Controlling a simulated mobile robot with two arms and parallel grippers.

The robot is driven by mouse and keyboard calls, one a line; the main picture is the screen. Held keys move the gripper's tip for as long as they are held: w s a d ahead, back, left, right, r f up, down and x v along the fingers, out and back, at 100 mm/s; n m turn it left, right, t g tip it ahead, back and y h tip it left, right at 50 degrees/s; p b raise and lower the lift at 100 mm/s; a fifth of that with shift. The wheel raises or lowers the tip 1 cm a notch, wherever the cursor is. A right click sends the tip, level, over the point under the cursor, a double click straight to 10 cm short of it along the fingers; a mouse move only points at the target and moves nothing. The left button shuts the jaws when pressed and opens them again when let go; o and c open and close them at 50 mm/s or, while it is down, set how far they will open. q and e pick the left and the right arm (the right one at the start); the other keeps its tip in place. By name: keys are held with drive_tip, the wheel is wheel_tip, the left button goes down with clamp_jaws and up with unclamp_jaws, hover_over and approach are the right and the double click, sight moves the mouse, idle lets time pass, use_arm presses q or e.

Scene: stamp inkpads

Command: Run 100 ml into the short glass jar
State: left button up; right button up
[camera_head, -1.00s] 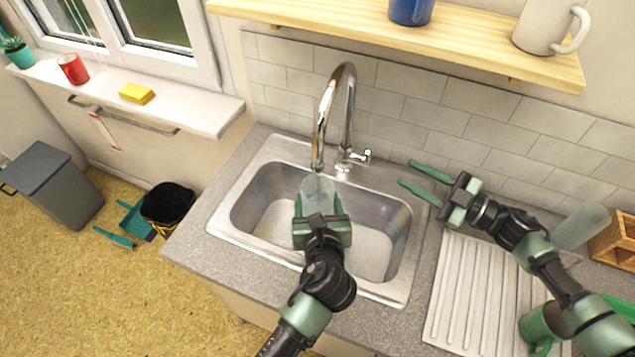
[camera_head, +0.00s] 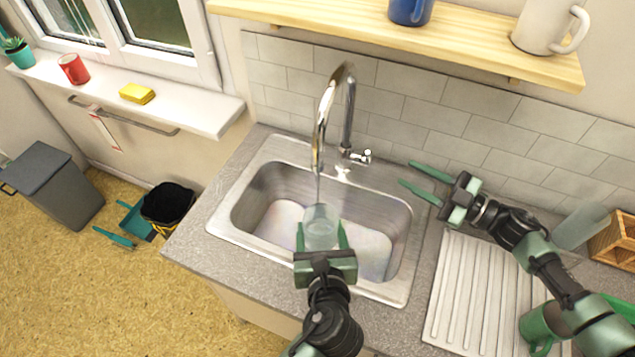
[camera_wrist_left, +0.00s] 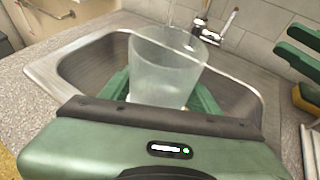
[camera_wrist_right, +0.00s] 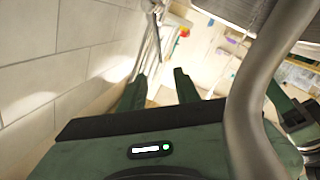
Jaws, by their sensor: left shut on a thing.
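The clear short glass jar (camera_head: 321,230) is upright between the fingers of my left gripper (camera_head: 321,240), over the front part of the sink basin. The left wrist view shows the jar (camera_wrist_left: 165,68) with its mouth up; its water level is unclear. The chrome tap (camera_head: 350,110) arches over the basin. A thin stream of water (camera_head: 318,188) falls from its spout near the jar's back rim; I cannot tell whether it lands inside. The tap's lever (camera_head: 362,157) is at its base. My right gripper (camera_head: 406,172) is open and empty, right of the lever and apart from it.
The steel sink (camera_head: 225,225) has a ribbed draining board (camera_head: 465,290) on its right, with a green mug (camera_head: 540,325). A clear glass vessel (camera_head: 580,228) and a wooden crate (camera_head: 615,240) stand at the far right. A shelf (camera_head: 470,40) hangs above.

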sight(366, 156)
drive_tip(key=c, duration=0.5)
drive_tip(key=shift+a+n, duration=0.2)
drive_tip(key=shift+n, duration=0.1)
clamp_jaws()
drive_tip(key=s+a+f+n+t+h, duration=0.1)
drive_tip(key=s+a+f+n+t, duration=0.25)
drive_tip(key=s+n, duration=0.65)
drive_tip(key=w+a+r+n, duration=0.1)
drive_tip(key=w+a, duration=0.1)
drive_tip(key=w, duration=0.4)
drive_tip(key=w+a+r+n, duration=0.1)
drive_tip(key=w+a+r, duration=0.1)
drive_tip(key=w, duration=0.5)
drive_tip(key=shift+a+r+n+h, duration=0.15)
drive_tip(key=shift+a+n+h, duration=0.2)
drive_tip(key=shift+a, duration=0.3)
